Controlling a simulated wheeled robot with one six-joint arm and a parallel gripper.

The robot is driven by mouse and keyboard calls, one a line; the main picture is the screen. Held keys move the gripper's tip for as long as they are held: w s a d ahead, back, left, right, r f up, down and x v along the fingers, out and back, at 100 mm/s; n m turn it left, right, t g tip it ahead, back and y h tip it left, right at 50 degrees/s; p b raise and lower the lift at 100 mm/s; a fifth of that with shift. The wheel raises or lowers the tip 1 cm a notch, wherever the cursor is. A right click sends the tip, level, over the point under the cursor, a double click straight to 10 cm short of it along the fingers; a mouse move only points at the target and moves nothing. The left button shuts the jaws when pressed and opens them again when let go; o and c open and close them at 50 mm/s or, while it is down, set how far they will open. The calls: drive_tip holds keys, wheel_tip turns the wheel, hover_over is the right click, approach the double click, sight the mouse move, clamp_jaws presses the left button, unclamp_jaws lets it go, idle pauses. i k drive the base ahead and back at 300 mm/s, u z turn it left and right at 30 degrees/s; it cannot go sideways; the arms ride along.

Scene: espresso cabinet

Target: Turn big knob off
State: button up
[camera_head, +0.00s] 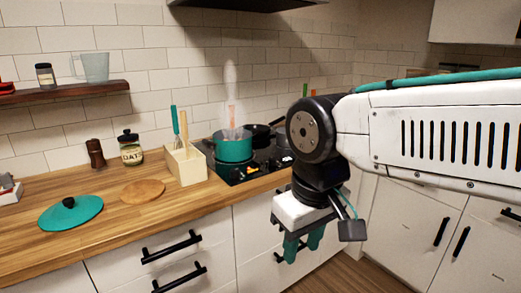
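The black cooktop (262,163) is set in the wooden counter, and a teal pot (233,146) stands on it with steam rising. Small knobs with light or orange marks (238,173) show along the cooktop's front edge. They are too small to tell the big one apart or read its setting. My gripper (303,245) hangs below the wrist, right of and nearer than the cooktop, in front of the white cabinet fronts. Its two teal fingers point down with a gap between them, and nothing is held. My arm hides the cooktop's right side.
A wooden utensil box (187,168) stands left of the cooktop. A black pan (257,131) sits behind the pot. A teal lid (70,212), a round wooden board (142,190) and a salt jar (130,150) are on the counter. Drawer handles (172,247) stick out below the counter.

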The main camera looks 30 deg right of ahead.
sight(234, 173)
drive_tip(key=u, duration=0.1)
drive_tip(key=i, duration=0.9)
drive_tip(key=z, duration=0.6)
